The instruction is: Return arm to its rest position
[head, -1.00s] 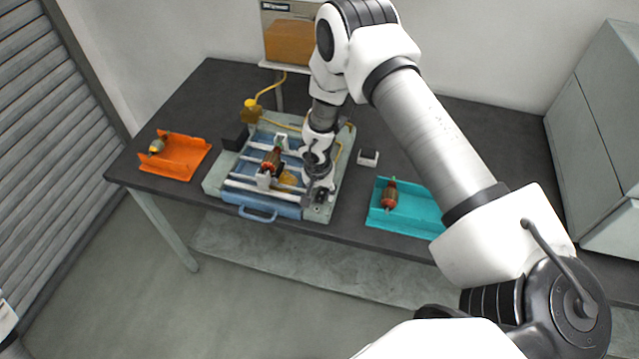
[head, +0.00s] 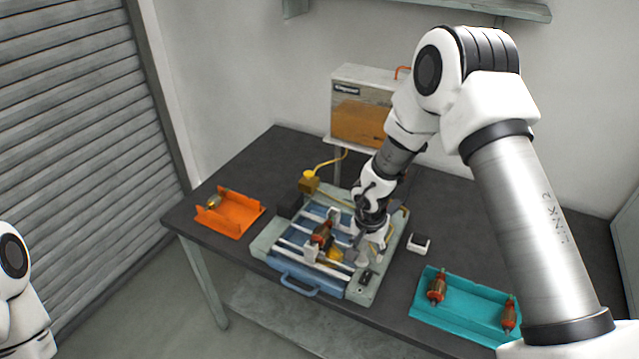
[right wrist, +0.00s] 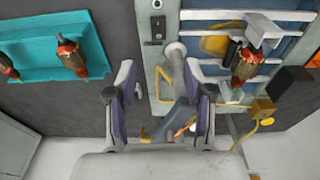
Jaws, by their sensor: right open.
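My right arm reaches in from the right of the head view. Its gripper (head: 362,256) is over the right side of the winding fixture (head: 300,283). In the right wrist view the gripper (right wrist: 166,92) has its two fingers wide apart with nothing held between them. An armature (head: 322,234) with a red-brown core sits in the fixture, left of my right gripper; it also shows in the wrist view (right wrist: 247,62). My left gripper is out of view; only a white part of my left arm shows at the left edge.
A teal tray (head: 455,325) right of the fixture holds two armatures. An orange tray (head: 232,223) on the left holds another part. A machine box (head: 362,105) stands at the back. A yellow cable (head: 330,162) runs behind the fixture. Dark table top is free between them.

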